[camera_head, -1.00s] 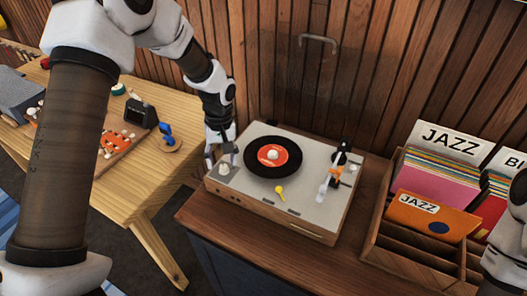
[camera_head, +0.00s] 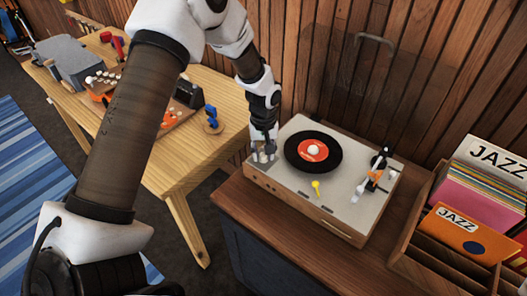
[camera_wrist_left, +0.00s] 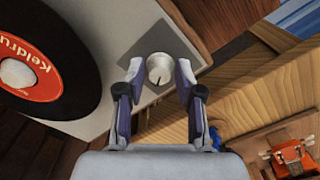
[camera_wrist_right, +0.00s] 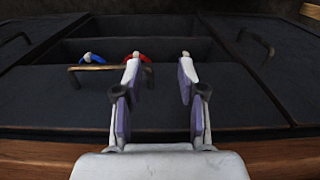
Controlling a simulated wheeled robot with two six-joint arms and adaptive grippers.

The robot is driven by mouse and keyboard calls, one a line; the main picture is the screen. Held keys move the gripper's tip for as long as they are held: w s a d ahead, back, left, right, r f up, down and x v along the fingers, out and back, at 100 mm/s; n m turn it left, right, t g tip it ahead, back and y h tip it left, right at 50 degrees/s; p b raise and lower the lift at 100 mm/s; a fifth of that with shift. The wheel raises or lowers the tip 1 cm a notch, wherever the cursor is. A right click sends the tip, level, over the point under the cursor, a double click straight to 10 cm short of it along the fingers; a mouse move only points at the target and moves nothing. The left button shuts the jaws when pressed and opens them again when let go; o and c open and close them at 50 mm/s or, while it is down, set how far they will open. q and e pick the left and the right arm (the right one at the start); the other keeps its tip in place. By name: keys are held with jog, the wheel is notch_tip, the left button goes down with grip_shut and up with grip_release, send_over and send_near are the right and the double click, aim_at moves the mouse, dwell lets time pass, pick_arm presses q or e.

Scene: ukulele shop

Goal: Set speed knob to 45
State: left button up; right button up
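The speed knob (camera_wrist_left: 159,68) is a round silver knob with a dark line on its top, on a grey square plate at a corner of the record player (camera_head: 358,213). In the left wrist view it lies between the fingertips of my left gripper (camera_wrist_left: 159,75), which are apart with a small gap on each side of it. In the head view my left gripper (camera_head: 263,152) points down over the front left corner of the player and largely hides the knob. No numbers by the knob can be read. My right gripper (camera_wrist_right: 158,60) is open and empty, out of the head view.
A black record with a red label (camera_head: 313,150) lies on the player, with a tonearm (camera_head: 375,177) to its right and a yellow knob (camera_head: 316,187) in front. A wooden record crate (camera_head: 428,250) stands to the right. A wooden workbench (camera_head: 190,165) is to the left.

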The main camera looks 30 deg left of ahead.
pick_arm(q)
grip_shut()
jog(key=shift+m, duration=0.4)
jog(key=shift+m+p, duration=0.5)
jog(key=shift+m, duration=0.1)
jog(key=m+p, duration=0.1)
jog(key=m, duration=0.2)
jog(key=m+p, duration=0.1)
jog(key=m, duration=0.4)
jog(key=shift+m, duration=2.1)
